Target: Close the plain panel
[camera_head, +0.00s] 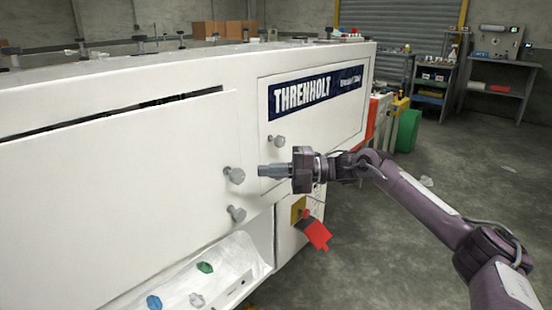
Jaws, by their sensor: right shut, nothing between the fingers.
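The plain panel (120,170) is the large white unmarked panel on the left of the machine's front. A dark gap shows along its top edge, so it looks slightly ajar there. Two grey knobs, an upper one (234,175) and a lower one (236,213), sit at its right edge. My right gripper (262,171) is shut and empty, pointing left in front of the machine, just right of the upper knob. Whether it touches anything cannot be told. My left gripper is not in view.
A panel labelled THRENHOLT (318,92) with its own knob (279,141) is to the right. An open tray (215,270) with several crumpled pieces juts out below the plain panel. The floor (400,240) at right is mostly clear.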

